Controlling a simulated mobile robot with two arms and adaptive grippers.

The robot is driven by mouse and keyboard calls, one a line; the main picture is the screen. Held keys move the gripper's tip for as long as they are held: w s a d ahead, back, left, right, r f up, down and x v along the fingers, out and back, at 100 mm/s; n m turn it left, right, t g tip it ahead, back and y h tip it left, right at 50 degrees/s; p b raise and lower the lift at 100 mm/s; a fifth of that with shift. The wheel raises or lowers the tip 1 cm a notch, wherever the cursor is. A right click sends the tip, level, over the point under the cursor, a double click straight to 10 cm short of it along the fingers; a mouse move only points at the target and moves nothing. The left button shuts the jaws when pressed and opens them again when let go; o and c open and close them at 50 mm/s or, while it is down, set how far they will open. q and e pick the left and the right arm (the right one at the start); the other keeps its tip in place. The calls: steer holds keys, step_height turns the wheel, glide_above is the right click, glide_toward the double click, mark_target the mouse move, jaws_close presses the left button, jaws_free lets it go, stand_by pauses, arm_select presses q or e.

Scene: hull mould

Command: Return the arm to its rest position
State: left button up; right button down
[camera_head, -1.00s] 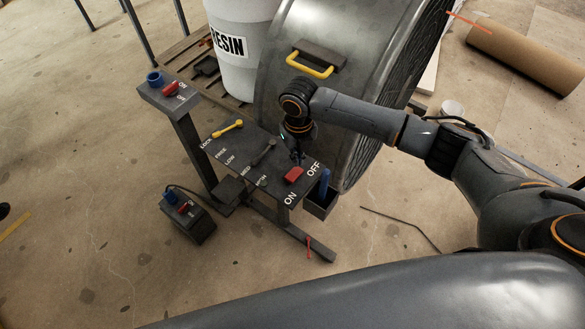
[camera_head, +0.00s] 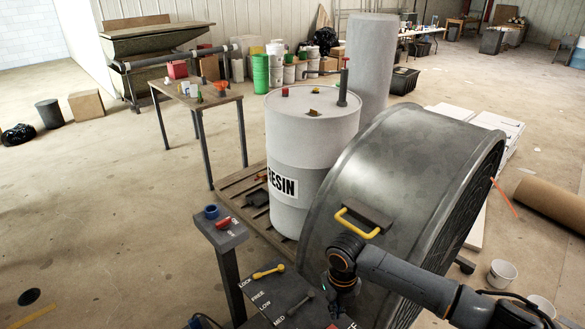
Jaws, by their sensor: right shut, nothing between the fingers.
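My right arm (camera_head: 420,285) comes in from the lower right and reaches over the control panel (camera_head: 277,290). My right gripper (camera_head: 344,291) hangs fingers-down from the dark wrist, above the panel's right part, and is shut and empty. It is small and dark here, and whether it touches the panel cannot be told. The panel carries a yellow lever (camera_head: 268,271) by the LOCK and FREE labels and a grey lever (camera_head: 301,302) by LOW and MED. The panel's lower part is cut off by the frame edge. My left gripper is not in view.
A big grey drum-like fan housing (camera_head: 410,170) with a yellow handle (camera_head: 357,223) stands close behind my wrist. A white RESIN drum (camera_head: 312,150) stands on a pallet (camera_head: 240,190). A post with a red switch (camera_head: 222,223) is left of the panel.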

steer(key=s+a+m+t+y, duration=0.2)
steer(key=s+a+m+y, duration=0.2)
steer(key=s+a+m, duration=0.85)
steer(key=s+d+r+m+t+h, duration=0.1)
steer(key=s+d+m+h, duration=0.1)
steer(key=s+d+m, duration=0.6)
steer(key=s+d+r+m+t+h, duration=0.15)
steer(key=s+d+m, duration=0.25)
steer(key=d+m, duration=0.85)
step_height(320, 180, down, 30)
steer(key=s+a+m+g+b, duration=0.2)
steer(key=b, duration=0.1)
steer(key=s+d+f+g+b, duration=0.1)
steer(key=s+d+f+b, duration=0.1)
steer(key=s+f, duration=1.4)
step_height(320, 180, down, 3)
steer(key=shift+s+d+b, duration=0.3)
steer(key=shift+s+b, duration=0.1)
steer(key=shift+b, duration=0.2)
